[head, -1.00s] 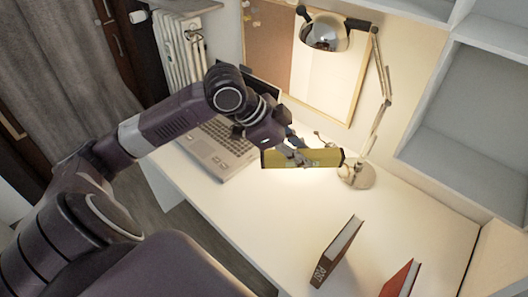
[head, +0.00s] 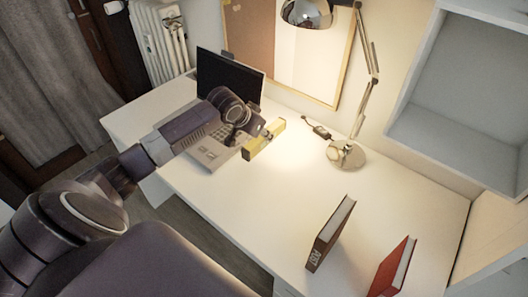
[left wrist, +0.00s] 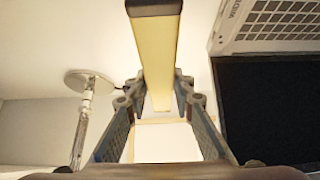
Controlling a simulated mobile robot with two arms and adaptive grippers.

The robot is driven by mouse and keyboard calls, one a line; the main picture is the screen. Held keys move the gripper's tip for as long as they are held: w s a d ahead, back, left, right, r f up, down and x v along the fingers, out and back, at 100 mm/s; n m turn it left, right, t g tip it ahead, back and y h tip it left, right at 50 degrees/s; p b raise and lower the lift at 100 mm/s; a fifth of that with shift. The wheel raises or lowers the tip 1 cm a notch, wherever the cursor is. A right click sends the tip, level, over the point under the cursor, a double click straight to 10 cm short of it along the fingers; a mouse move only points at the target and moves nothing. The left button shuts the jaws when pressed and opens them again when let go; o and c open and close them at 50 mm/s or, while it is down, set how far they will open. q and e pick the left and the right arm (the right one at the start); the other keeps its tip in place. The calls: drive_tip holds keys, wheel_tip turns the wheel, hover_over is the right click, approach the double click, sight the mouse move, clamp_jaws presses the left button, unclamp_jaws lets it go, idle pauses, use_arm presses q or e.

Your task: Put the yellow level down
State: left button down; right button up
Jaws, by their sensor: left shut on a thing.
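The yellow level (head: 266,138) is a long bar with dark ends, held above the white desk (head: 215,195) between the laptop and the lamp in the head view. My left gripper (head: 256,130) is shut on it. In the left wrist view the level (left wrist: 155,45) runs lengthwise between the two fingers of the left gripper (left wrist: 154,90). How high the level is above the desk I cannot tell exactly. My right gripper is not in view.
An open laptop (head: 230,80) stands behind and left of the gripper. A desk lamp with a round base (head: 346,156) stands to the right. A brown book (head: 330,235) and a red book (head: 393,268) stand at the front right. The desk's middle is clear.

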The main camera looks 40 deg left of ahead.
use_arm(q)
wheel_tip(320, 180, down, 9)
drive_tip(key=shift+r, duration=0.1)
idle(0.3)
drive_tip(key=c, duration=1.7)
unclamp_jaws()
drive_tip(key=shift+f, duration=0.2)
drive_tip(key=shift+o, duration=0.2)
drive_tip(key=shift+r, duration=0.1)
